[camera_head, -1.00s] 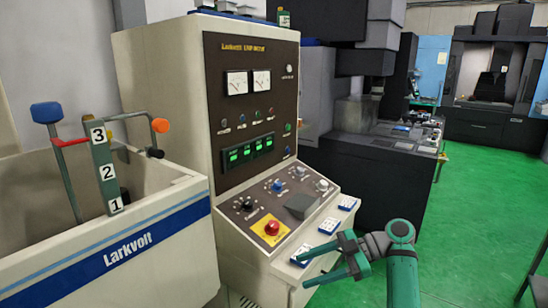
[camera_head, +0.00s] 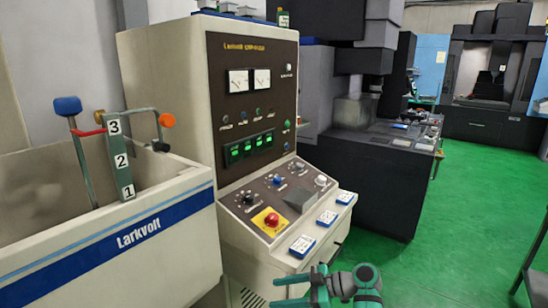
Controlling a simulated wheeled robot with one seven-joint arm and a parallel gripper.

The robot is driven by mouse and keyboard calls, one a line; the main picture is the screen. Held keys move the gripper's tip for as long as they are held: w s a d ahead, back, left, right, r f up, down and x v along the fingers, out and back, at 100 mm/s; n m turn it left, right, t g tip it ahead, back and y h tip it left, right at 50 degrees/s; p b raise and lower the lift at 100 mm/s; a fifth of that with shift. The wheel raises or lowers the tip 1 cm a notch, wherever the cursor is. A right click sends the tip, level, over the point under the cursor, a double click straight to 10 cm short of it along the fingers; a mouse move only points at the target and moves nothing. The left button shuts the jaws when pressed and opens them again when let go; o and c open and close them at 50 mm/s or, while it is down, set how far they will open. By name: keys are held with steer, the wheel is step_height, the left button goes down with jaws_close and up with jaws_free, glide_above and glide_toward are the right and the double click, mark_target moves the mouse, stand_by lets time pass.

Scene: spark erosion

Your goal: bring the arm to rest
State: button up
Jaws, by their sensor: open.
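My gripper (camera_head: 282,293) is at the bottom edge of the picture, in front of the lower right part of the control cabinet. Its two green fingers are apart, with nothing seen between them. My arm bends down at a round green joint just right of it and runs out of the picture below.
The Larkvolt cabinet (camera_head: 205,125) has a sloped panel with knobs and a red button (camera_head: 271,220). A tank (camera_head: 120,240) with a lever carrying numbers stands left. Dark machines (camera_head: 375,165) stand behind. The green floor (camera_head: 450,230) at right is mostly clear.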

steer(key=s+a+f+m+t, duration=0.25)
steer(key=a+f+m, duration=0.35)
steer(key=f, duration=0.7)
steer(key=s+a+f+m+t+h, duration=0.5)
steer(key=s+f, duration=0.3)
steer(key=f, duration=0.5)
steer(key=s+f+m+h, duration=0.3)
steer(key=s+f+m, duration=0.1)
steer(key=s, duration=0.6)
steer(key=s+d+r+m+t+h, duration=0.1)
steer(key=s+d+r+h, duration=0.15)
steer(key=s, duration=0.65)
steer(key=s+d+r+m+t+h, duration=0.2)
steer(key=s+d, duration=0.1)
steer(key=s, duration=0.6)
steer(key=s+d+r+t, duration=0.1)
steer(key=s+r, duration=0.5)
steer(key=r, duration=0.2)
steer(key=s+d+r+n+t+h, duration=0.1)
steer(key=s+d+r, duration=0.1)
steer(key=s+r, duration=0.4)
step_height(320, 180, up, 3)
steer(key=shift+f+t, duration=0.1)
steer(key=shift+t, duration=0.25)
